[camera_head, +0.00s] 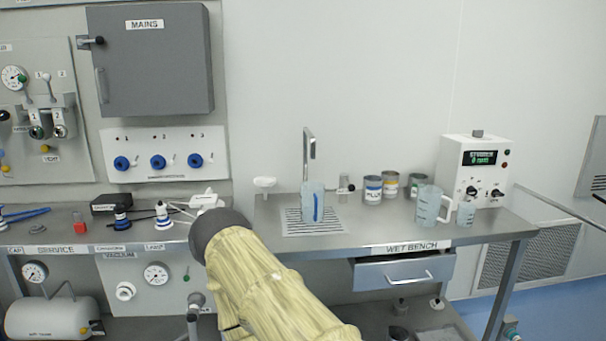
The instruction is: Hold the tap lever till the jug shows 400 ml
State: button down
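A grey tap (308,152) with a tall spout rises at the back of the wet bench. A pale translucent jug (306,203) with a blue vertical stripe stands upright on the drain grate under the spout. Its level and markings are too small to read. A small dark-ended lever (346,189) sticks out just right of the jug, apparently the tap lever. My arm comes up from the bottom in a yellowish sleeve. My gripper (207,200) is mostly hidden behind the dark wrist, left of the jug and apart from the lever; its fingers cannot be made out clearly.
Several cans (373,190) stand behind. A white instrument (476,172) has a green display. A gap separates this bench from the service bench (70,237).

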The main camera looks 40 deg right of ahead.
aim_at(351, 187)
jog(key=z, duration=0.1)
jog(key=i, duration=0.85)
jog(key=z, duration=0.85)
jog(key=i, duration=0.4)
jog(key=z, duration=0.25)
